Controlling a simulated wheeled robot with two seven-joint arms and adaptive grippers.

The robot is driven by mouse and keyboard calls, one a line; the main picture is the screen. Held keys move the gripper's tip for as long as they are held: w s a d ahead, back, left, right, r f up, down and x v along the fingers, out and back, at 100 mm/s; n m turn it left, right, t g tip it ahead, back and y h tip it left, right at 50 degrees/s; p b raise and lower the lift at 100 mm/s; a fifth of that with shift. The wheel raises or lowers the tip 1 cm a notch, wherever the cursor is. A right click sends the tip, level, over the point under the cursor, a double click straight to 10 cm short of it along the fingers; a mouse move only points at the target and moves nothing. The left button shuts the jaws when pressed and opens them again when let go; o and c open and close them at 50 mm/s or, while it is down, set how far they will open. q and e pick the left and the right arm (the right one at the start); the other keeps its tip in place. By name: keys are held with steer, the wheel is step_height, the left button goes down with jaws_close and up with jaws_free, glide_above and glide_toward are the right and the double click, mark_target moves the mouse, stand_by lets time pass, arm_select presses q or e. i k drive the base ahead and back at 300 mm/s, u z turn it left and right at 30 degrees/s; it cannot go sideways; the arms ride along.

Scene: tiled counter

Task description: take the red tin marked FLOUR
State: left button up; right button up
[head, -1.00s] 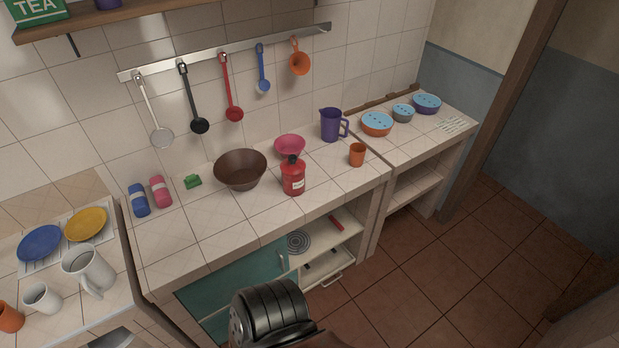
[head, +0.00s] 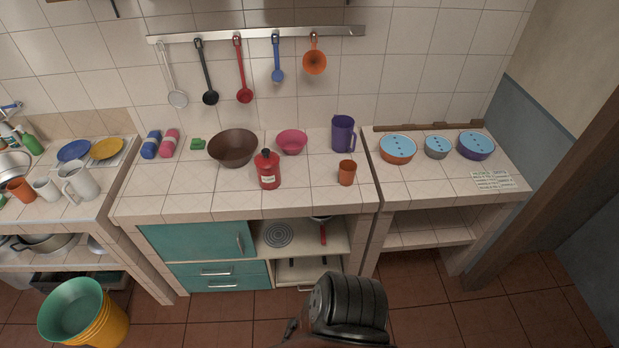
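No tin that I can read as FLOUR is in view. A red bottle-like container (head: 268,171) with a dark cap and a pale label stands upright near the front of the middle counter. Its label is too small to read. It stands in front of the brown bowl (head: 233,148) and the pink bowl (head: 292,142). Neither of my grippers is in view; only a black part of my own body shows at the bottom.
An orange cup (head: 347,173) and a purple jug (head: 343,134) stand right of the red container. Lidded bowls (head: 397,149) sit on the right counter. Utensils hang from a wall rail (head: 260,34). Yellow and green buckets (head: 80,312) stand on the floor at left. The counter's front left is clear.

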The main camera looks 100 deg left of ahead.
mark_target(269, 179)
steer(key=i, duration=0.4)
steer(key=u, duration=2.7)
